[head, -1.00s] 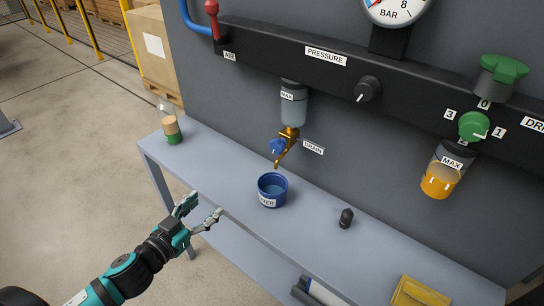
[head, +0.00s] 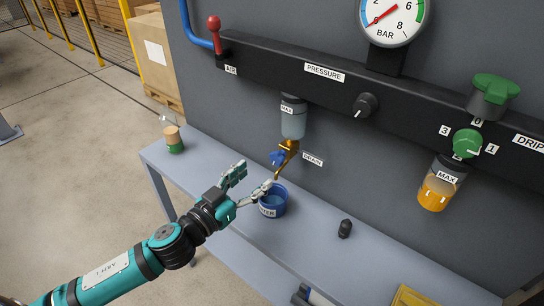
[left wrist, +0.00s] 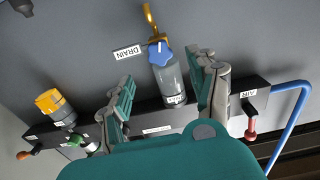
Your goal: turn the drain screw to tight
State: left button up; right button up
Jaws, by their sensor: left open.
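The blue drain screw (head: 277,158) sits on the brass drain fitting (head: 289,146) under the clear bowl (head: 293,120) marked MAX, beside the DRAIN label. It also shows in the left wrist view as a blue lobed knob (left wrist: 160,54), ahead of my fingers and between their lines. My left gripper (head: 254,180) is open and empty, apart from the screw, in front and to the left of it. Its two fingers also show in the left wrist view (left wrist: 165,75). A blue cup (head: 273,201) marked with a partly hidden label stands below the drain, partly behind one finger. My right gripper is not in view.
The grey bench (head: 310,235) carries a small dark plug-like piece (head: 344,229), a green and tan bottle (head: 173,139) and a yellow item (head: 412,297). Above are the black rail (head: 270,62), pressure knob (head: 366,105), gauge (head: 393,18) and an orange-filled bowl (head: 437,188).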

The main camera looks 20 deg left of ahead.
aim_at(275, 160)
pick_arm(q)
jog(key=p+x, duration=0.1)
jog(key=x, duration=0.5)
jog(key=shift+w+r+p, duration=0.1)
jog(key=shift+w+p, duration=0.1)
jog(key=shift+p, duration=0.1)
jog(key=shift+w+d, duration=0.3)
jog(key=shift+w, duration=0.3)
jog(key=shift+c, duration=0.3)
jog(key=c, duration=1.1)
